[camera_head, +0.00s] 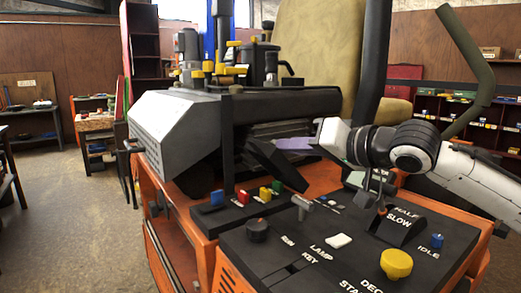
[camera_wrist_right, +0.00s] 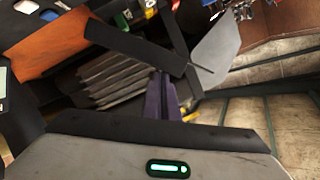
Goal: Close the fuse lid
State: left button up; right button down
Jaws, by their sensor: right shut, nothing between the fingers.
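The fuse lid (camera_head: 277,165) is a dark flat panel standing tilted open behind a row of coloured fuses (camera_head: 265,194). In the right wrist view the lid (camera_wrist_right: 135,48) is a long black plate, with the fuses (camera_wrist_right: 123,20) partly cut off at the top edge. My right gripper (camera_head: 282,144) comes in from the right, with purple fingers just behind the lid's upper edge. Its fingers (camera_wrist_right: 163,97) are shut and empty in the wrist view. I cannot tell whether they touch the lid. My left gripper is not in view.
The orange mower's control panel has a yellow knob (camera_head: 396,263), a black knob (camera_head: 257,230) and a slow/half lever block (camera_head: 398,228) below my right arm. A grey engine hood (camera_head: 180,130) stands left of the lid. Open floor (camera_head: 60,210) lies at far left.

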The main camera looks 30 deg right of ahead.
pick_arm(q)
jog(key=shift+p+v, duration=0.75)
jog(key=shift+p, duration=0.2)
pick_arm(e)
jog(key=shift+s+a+f+n+h, duration=0.15)
jog(key=shift+a+f+n, duration=0.3)
jog(key=shift+a+f, duration=0.7)
jog(key=shift+s+a+f+n+h, duration=0.15)
jog(key=shift+a+f+n, duration=0.35)
jog(key=shift+a+f, duration=0.6)
jog(key=shift+s+a+f+n+h, duration=0.15)
jog(key=shift+a+f+n, duration=0.3)
jog(key=shift+a+f, duration=0.65)
jog(key=shift+w+a+r, duration=0.1)
jog(key=shift+a+r, duration=0.15)
